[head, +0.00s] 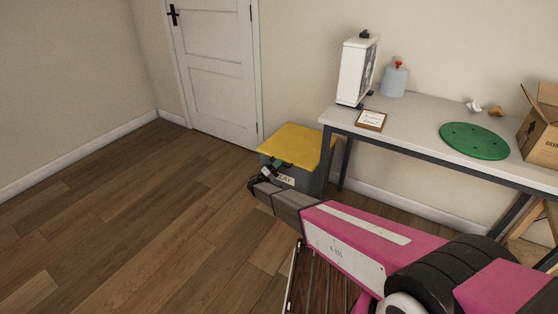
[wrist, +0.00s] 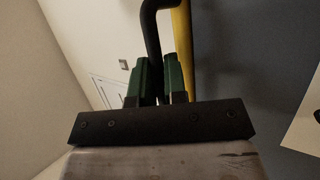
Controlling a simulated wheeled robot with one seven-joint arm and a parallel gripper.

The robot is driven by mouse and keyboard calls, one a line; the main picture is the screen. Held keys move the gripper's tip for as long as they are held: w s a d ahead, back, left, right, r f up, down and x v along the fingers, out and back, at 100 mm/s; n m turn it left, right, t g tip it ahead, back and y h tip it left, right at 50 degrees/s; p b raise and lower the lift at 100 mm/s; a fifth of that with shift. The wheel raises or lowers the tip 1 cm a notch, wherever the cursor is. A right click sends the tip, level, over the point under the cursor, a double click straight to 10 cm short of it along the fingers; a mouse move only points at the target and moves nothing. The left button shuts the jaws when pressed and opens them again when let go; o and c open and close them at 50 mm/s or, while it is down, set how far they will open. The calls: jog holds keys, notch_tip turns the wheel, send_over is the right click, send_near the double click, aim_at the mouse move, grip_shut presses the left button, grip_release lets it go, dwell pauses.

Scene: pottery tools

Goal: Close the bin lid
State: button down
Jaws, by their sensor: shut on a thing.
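The bin (head: 310,182) is a dark grey box with a pale label, standing on the floor near the left end of the table. Its yellow lid (head: 297,143) lies across the top and looks about level; I cannot tell if a small gap remains under it. My gripper (head: 268,172) is at the bin's front left edge. In the wrist view the green fingers (wrist: 159,82) are shut on a black curved handle (wrist: 151,30). The lid's yellow edge (wrist: 183,45) runs right beside the handle, with the grey bin wall to its right.
The table (head: 420,130) stands at the right, holding a white case (head: 354,72), a grey-blue bottle (head: 394,81), a framed card (head: 370,120), a green disc (head: 474,141) and a cardboard box (head: 541,130). A white door (head: 218,75) is behind. The wooden floor at left is clear.

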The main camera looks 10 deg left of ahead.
jog(key=shift+w+f, duration=0.1)
jog(key=shift+f, duration=0.4)
jog(key=c, duration=1.2)
grip_release()
jog(key=v, duration=1)
jog(key=shift+s+a+f, duration=0.2)
jog(key=shift+s, duration=0.05)
